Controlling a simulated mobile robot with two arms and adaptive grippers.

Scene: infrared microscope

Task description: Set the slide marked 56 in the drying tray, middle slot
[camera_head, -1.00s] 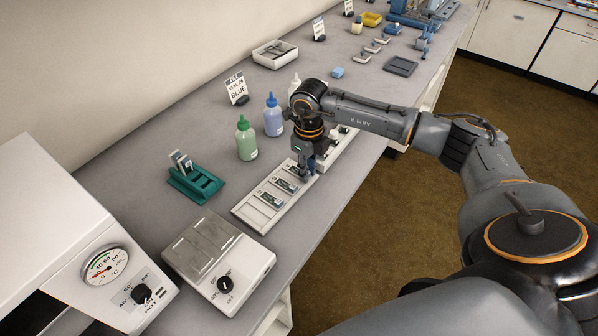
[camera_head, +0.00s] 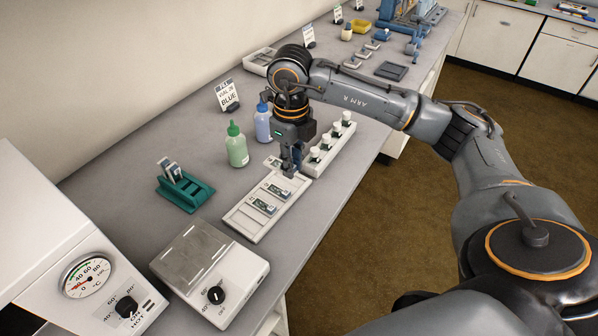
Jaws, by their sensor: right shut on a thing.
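My right gripper (camera_head: 290,172) is shut, pointing down at the far end of a long white slide tray (camera_head: 242,222). A small slide (camera_head: 272,162) shows at the left of its fingers and appears to be the thing held; its mark is too small to read. Two slides (camera_head: 262,206) (camera_head: 278,191) lie in the white tray, nearer me. A teal slotted tray (camera_head: 187,197), which seems to be the drying tray, stands to the left with slides (camera_head: 171,171) upright at its back end. Its nearer slots look empty. My left gripper is not in view.
A green bottle (camera_head: 236,150) and a blue bottle (camera_head: 263,126) stand behind the white tray. A white rack of vials (camera_head: 330,150) is just beyond my gripper. A hotplate (camera_head: 210,270) stands in front. Bench is clear between the teal and white trays.

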